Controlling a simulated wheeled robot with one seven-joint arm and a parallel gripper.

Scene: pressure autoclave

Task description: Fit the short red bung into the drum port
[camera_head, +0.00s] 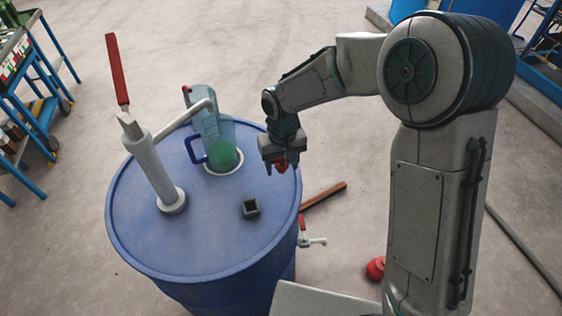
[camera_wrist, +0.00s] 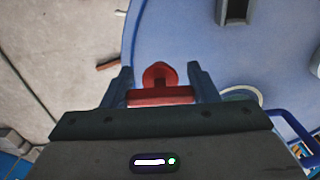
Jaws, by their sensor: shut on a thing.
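My gripper (camera_head: 280,158) is shut on a red bung (camera_head: 281,168) near the right rim of the blue drum (camera_head: 215,250). In the wrist view the bung (camera_wrist: 160,76) sits between the two fingers (camera_wrist: 160,92), with a red crossbar and a rounded head showing. The drum port looks like a dark grey, square, open-topped socket (camera_head: 251,208) on the drum lid, to the lower left of my gripper. It also shows at the top edge of the wrist view (camera_wrist: 235,12). The bung is apart from it.
A clear jug (camera_head: 218,142) with green liquid stands on the lid under a pump spout. The pump (camera_head: 155,170) has a tall red handle (camera_head: 117,70). A tap (camera_head: 312,241) sticks out from the drum's side.

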